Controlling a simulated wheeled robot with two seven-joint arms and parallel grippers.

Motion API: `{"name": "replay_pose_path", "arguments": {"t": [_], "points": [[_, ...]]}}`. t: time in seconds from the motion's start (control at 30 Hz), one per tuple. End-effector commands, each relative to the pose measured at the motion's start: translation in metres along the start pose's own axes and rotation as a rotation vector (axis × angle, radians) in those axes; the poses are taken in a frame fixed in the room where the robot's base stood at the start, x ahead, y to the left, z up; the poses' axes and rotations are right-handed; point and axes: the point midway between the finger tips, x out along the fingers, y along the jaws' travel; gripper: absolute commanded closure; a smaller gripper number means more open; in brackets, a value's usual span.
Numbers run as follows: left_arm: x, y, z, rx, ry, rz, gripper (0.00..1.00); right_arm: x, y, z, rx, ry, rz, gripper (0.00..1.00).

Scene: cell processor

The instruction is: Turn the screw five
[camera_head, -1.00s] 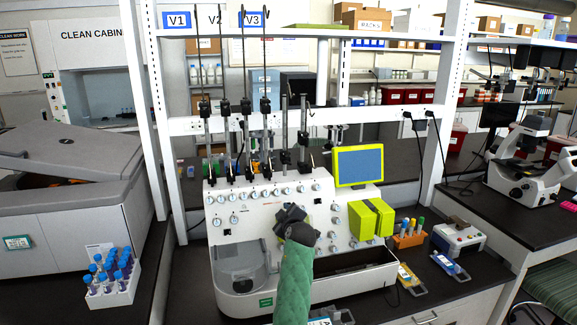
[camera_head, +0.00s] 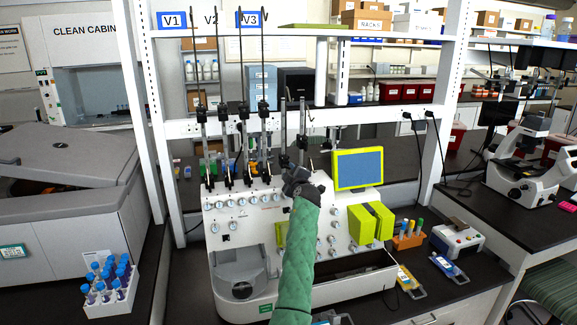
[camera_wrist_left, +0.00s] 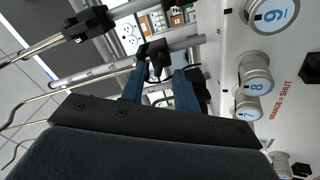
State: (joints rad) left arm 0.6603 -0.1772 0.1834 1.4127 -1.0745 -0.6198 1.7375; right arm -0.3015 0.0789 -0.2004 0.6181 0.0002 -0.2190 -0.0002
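The white cell processor (camera_head: 345,290) stands on the dark bench, with a row of round silver screws (camera_head: 254,199) along its upper front. In the left wrist view, screws marked 8 (camera_wrist_left: 255,75) and 7 (camera_wrist_left: 248,108) show at right, with another (camera_wrist_left: 268,16) above that reads 6 or 9. I cannot make out a screw marked five. My left gripper (camera_head: 298,176), on a green-sleeved arm, is in front of the upper panel and hides part of it. In the wrist view its two blue fingers (camera_wrist_left: 160,80) are apart, left of the screws, with no screw between them. My right gripper is out of view.
Upright metal rods (camera_head: 284,130) with black clamps (camera_wrist_left: 90,22) rise behind the panel, close to my fingers. A yellow-framed screen (camera_head: 358,167) and yellow block (camera_head: 370,223) are at right. A tube rack (camera_head: 408,240) stands on the bench. A white tube box (camera_head: 110,300) is at left.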

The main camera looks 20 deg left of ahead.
Motion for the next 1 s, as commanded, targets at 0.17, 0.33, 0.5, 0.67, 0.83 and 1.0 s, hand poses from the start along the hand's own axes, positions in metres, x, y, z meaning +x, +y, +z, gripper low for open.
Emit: {"name": "replay_pose_path", "arguments": {"t": [0.17, 0.33, 0.5, 0.67, 0.83, 1.0], "points": [[0.017, 0.002, -0.001, 0.003, 0.000, 0.000, 0.69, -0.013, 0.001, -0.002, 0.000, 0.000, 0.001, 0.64], [0.022, 0.000, 0.001, 0.000, 0.000, 0.000, 0.69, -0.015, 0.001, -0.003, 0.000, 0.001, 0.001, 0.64], [0.023, -0.001, 0.001, 0.000, -0.001, 0.000, 0.69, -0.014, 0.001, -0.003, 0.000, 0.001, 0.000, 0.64], [0.023, 0.000, 0.001, 0.000, -0.001, 0.000, 0.85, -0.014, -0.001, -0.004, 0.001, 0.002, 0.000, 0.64], [0.023, 0.000, 0.001, 0.000, 0.000, 0.000, 1.00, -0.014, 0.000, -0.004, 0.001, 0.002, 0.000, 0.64], [0.023, -0.001, 0.001, 0.006, 0.000, 0.000, 1.00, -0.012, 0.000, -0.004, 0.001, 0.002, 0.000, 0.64]]}}
